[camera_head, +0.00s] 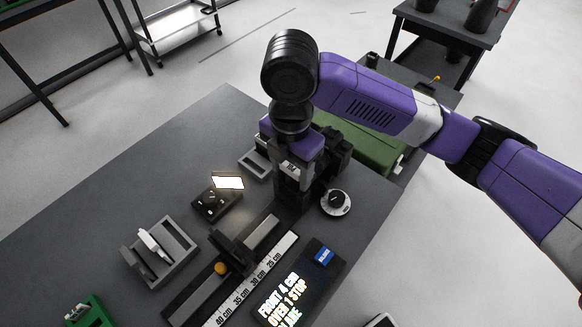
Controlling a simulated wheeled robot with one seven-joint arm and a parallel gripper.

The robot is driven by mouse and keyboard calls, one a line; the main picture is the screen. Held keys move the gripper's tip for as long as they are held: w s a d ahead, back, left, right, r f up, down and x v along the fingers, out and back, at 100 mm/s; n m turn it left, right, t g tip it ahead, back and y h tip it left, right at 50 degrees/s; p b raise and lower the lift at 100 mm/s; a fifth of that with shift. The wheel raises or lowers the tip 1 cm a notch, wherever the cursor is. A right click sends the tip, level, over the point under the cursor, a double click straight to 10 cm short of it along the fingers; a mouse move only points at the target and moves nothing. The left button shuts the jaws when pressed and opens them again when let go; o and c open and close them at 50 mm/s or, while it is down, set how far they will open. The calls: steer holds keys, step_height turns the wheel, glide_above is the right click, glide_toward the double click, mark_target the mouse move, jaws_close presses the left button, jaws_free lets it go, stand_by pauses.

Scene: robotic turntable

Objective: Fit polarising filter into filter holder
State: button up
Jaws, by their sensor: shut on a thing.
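My gripper (290,190) points down over the far end of the ruled rail on the dark table. It is shut on a dark piece that I take to be the polarising filter; the fingers and arm hide most of it. A dark upright mount (232,246) stands on the rail, nearer the camera than the gripper. I cannot tell for sure which part is the filter holder, or whether the held piece touches anything below.
A grey rack (180,237) with a white plate (154,243) stands at left. Near the gripper are a lit black box (211,203), a small grey tray (256,164) and a dial (336,203). A lettered display (290,295) lies in front.

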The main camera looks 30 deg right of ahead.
steer(key=shift+f+b, duration=0.5)
steer(key=shift+f, duration=0.25)
steer(key=o, duration=1.4)
steer(key=shift+r, duration=3.9)
